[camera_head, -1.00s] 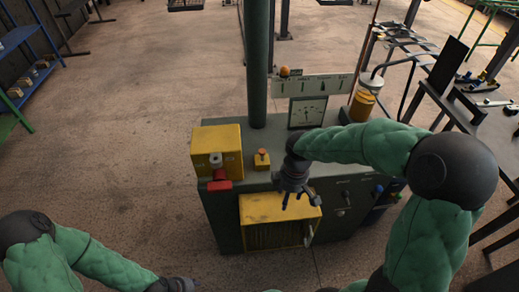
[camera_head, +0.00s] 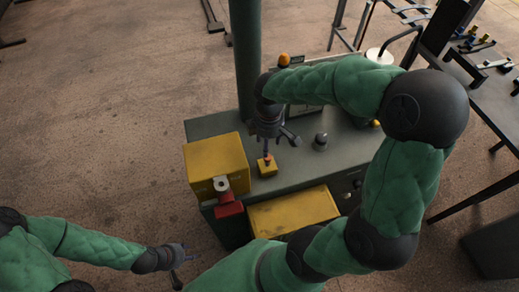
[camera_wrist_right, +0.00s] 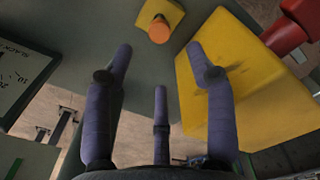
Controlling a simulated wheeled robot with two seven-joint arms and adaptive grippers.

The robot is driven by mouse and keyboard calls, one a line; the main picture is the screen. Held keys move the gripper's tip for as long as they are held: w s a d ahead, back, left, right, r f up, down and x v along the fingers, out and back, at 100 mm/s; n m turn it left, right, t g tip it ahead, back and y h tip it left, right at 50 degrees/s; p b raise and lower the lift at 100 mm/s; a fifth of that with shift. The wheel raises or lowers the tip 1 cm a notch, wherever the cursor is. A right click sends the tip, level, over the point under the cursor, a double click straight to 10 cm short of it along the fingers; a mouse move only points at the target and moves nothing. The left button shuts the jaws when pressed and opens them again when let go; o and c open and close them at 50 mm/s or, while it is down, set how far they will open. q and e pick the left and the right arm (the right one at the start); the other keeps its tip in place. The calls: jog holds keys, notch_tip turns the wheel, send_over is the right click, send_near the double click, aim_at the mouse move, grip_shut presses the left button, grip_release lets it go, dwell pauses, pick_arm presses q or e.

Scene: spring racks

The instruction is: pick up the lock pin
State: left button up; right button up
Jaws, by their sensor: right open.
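I cannot make out the lock pin for certain in either view. A red part with a grey round end (camera_head: 222,185) sits on the front of the yellow box (camera_head: 215,161) on the console. My right gripper (camera_head: 278,145) is above the console, close to the small yellow block with an orange button (camera_head: 267,167). In the right wrist view its fingers (camera_wrist_right: 160,68) are spread and empty, with the block (camera_wrist_right: 160,22) beyond them. My left gripper (camera_head: 185,267) is low at the left, open, empty and away from the console.
The green console (camera_head: 300,163) carries a dark round knob (camera_head: 320,141) and a green post (camera_head: 245,60). A yellow panel (camera_head: 295,212) is at its front. A dark table with tools (camera_head: 487,85) stands at right.

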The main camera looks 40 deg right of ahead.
aim_at(268, 159)
notch_tip(268, 159, down, 6)
jog(key=shift+r+b, duration=0.25)
jog(key=shift+b, duration=0.6)
notch_tip(268, 159, down, 5)
jog(key=shift+s+d+f+b, duration=0.1)
jog(key=shift+s+b, duration=0.05)
jog(key=shift+b, duration=1.1)
grip_shut()
